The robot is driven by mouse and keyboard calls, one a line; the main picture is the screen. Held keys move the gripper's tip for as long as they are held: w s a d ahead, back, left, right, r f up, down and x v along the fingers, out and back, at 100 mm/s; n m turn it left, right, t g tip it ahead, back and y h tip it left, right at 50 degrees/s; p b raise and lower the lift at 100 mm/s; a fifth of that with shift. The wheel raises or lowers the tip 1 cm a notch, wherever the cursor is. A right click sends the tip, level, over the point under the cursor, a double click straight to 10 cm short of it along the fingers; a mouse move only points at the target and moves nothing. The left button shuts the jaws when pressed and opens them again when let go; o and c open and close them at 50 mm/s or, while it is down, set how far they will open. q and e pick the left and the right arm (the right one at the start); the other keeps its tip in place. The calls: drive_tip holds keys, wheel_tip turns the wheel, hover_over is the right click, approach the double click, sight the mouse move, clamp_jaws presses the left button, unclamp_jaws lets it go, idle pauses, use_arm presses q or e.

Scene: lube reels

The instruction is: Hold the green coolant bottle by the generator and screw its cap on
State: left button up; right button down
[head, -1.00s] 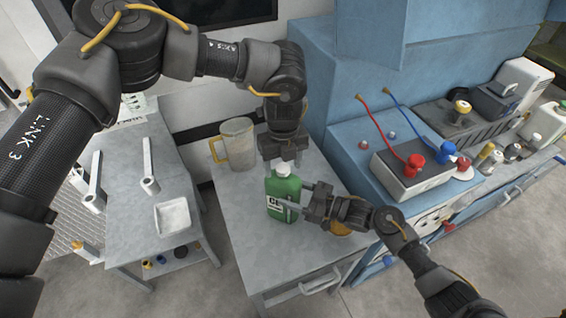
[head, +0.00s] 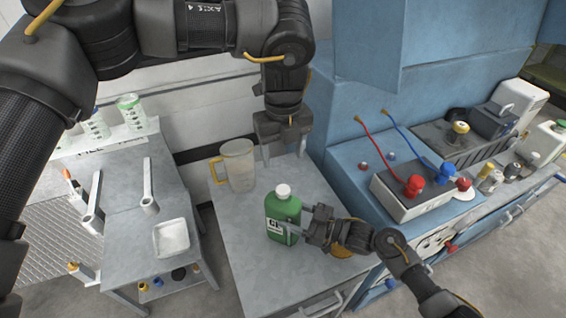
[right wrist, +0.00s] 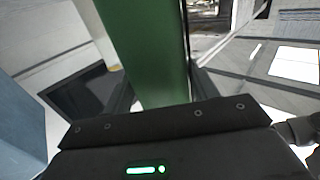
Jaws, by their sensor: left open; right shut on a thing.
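The green coolant bottle (head: 283,217) stands upright on the grey table beside the blue generator, with a white cap (head: 283,190) on its neck. I cannot tell how tightly the cap sits. My right gripper (head: 297,230) is shut on the bottle's body from the right. In the right wrist view the green bottle (right wrist: 147,50) stands between the fingers. My left gripper (head: 284,152) is open and empty, pointing down above and behind the bottle, apart from the cap. The blue generator (head: 350,115) is to the right.
A clear jug with a yellow handle (head: 238,165) stands behind and left of the bottle. A side table (head: 125,240) at left holds wrenches and a white tray (head: 171,238).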

idle(0.3)
drive_tip(key=shift+c, duration=1.8)
unclamp_jaws()
drive_tip(key=b+v, duration=0.3)
drive_tip(key=v, duration=0.7)
drive_tip(key=shift+s+d, duration=0.15)
drive_tip(key=shift+d, duration=0.25)
drive_tip(key=shift+f, duration=0.1)
